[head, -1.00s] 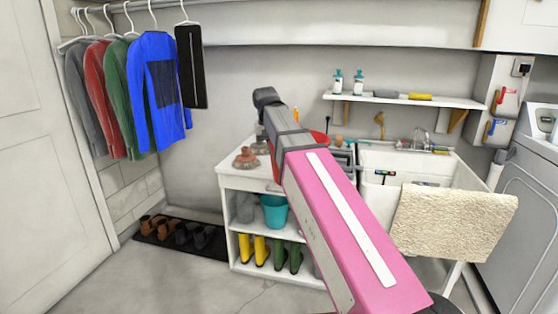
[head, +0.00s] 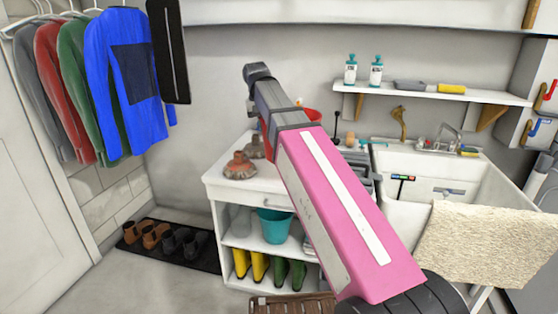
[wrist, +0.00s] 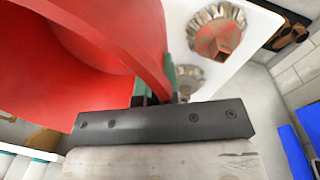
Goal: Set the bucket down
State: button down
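A red bucket (wrist: 90,90) fills the left of the wrist view, tilted in the picture with its open inside showing. My gripper (wrist: 156,92) is shut on the bucket's rim; a green finger pad lies against its outer wall. In the head view only a bit of the red bucket (head: 312,116) shows past my pink arm, above the white cabinet (head: 222,185). My arm hides the gripper there. I cannot tell whether the bucket touches the cabinet top.
Two brown-red fluted objects (head: 239,166) stand on the cabinet's left top. A teal bucket (head: 274,225) and rubber boots (head: 260,265) sit on its shelves. A sink (head: 440,178) with a draped towel (head: 480,240) is at right. A brown slatted object (head: 290,306) lies on the floor in front.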

jog(key=w+d+f, duration=0.7)
jog(key=w+f, duration=0.3)
jog(key=f, duration=0.1)
dwell(0.3)
jog(key=shift+d, duration=0.1)
jog(key=c, duration=1.8)
grip_release()
jog(key=shift+f, duration=0.15)
jog(key=o, duration=0.4)
jog(key=shift+o, duration=0.2)
jog(key=r, duration=0.4)
jog(key=a+r, duration=0.1)
jog(key=r, duration=0.7)
jog(key=shift+s+a+r, duration=0.1)
jog(key=shift+a+r, duration=0.05)
